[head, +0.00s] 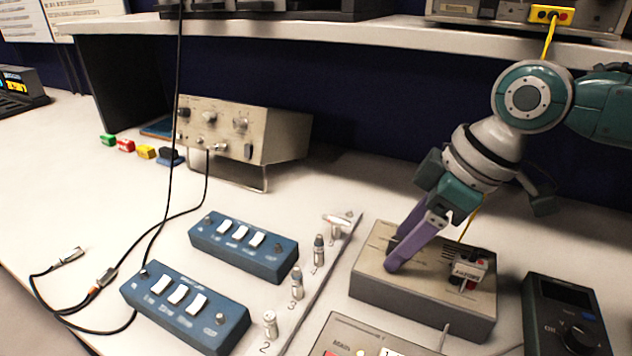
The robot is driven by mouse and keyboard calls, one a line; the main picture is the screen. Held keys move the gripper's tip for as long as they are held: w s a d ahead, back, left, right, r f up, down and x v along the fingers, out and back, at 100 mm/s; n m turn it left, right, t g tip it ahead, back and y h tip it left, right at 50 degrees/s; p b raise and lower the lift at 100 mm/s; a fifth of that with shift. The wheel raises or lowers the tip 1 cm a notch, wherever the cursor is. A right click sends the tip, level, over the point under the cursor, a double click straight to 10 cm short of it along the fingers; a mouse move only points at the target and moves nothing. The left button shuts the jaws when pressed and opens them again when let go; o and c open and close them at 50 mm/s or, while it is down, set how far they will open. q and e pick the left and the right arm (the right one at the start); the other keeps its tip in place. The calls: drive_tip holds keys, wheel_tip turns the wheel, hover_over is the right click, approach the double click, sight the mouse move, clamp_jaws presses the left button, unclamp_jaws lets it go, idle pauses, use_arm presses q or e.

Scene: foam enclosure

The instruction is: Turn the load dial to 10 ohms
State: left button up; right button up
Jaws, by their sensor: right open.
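A beige-topped grey box (375,283) sits on the bench at the lower right. My right gripper (394,253) reaches down from the upper right, its purple fingers low over the left part of this box. It is open, with nothing visible held in it. A dark part shows beside the fingertips; the fingers hide most of it, and I cannot tell whether it is the load dial or whether they touch it. No dial pointer or 10 ohm mark is readable. My left gripper is out of view.
A white and red plug block (467,268) stands on the box's right side, with a yellow cable near it. A dark meter (565,315) is at the right. Blue switch boxes (243,247) (185,305), small connectors and black cables lie to the left. A shelf (300,38) runs above.

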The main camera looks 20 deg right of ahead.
clamp_jaws()
idle(0.4)
